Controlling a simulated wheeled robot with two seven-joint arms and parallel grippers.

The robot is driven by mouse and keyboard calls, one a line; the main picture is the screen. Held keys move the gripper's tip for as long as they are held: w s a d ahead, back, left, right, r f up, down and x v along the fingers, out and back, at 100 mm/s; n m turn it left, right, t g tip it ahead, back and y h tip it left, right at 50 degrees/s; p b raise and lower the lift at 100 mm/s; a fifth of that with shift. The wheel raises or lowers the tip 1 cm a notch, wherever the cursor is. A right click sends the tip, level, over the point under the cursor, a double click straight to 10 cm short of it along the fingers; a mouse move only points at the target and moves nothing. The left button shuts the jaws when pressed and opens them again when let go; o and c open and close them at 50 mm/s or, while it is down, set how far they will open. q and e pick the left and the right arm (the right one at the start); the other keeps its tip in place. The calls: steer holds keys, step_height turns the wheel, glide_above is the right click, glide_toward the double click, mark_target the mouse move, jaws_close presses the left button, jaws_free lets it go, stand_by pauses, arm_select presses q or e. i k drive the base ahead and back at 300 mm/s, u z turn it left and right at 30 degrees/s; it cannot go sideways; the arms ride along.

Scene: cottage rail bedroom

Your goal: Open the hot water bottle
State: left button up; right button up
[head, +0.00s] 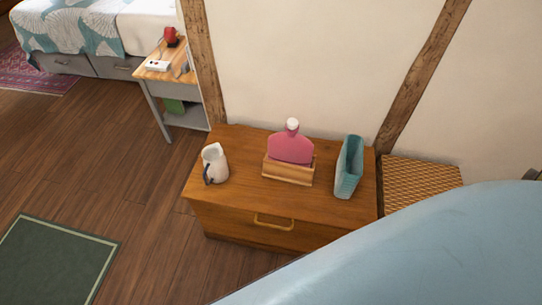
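A pink hot water bottle (290,147) stands upright in a wooden holder (287,172) on top of a low wooden chest (240,197). Its white cap (292,125) is on the neck at the top. The lower part of the bottle is hidden by the holder. Neither of my grippers shows in the head view.
A white jug (215,162) with a dark handle stands left of the holder, and a teal woven basket (349,168) stands right of it. A light blue surface (440,250) fills the lower right and covers part of the chest. A woven-top piece (420,183) stands right of the chest.

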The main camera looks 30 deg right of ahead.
mark_target(289, 147)
steer(key=u, duration=1.6)
steer(key=i, duration=1)
steer(key=z, duration=3.5)
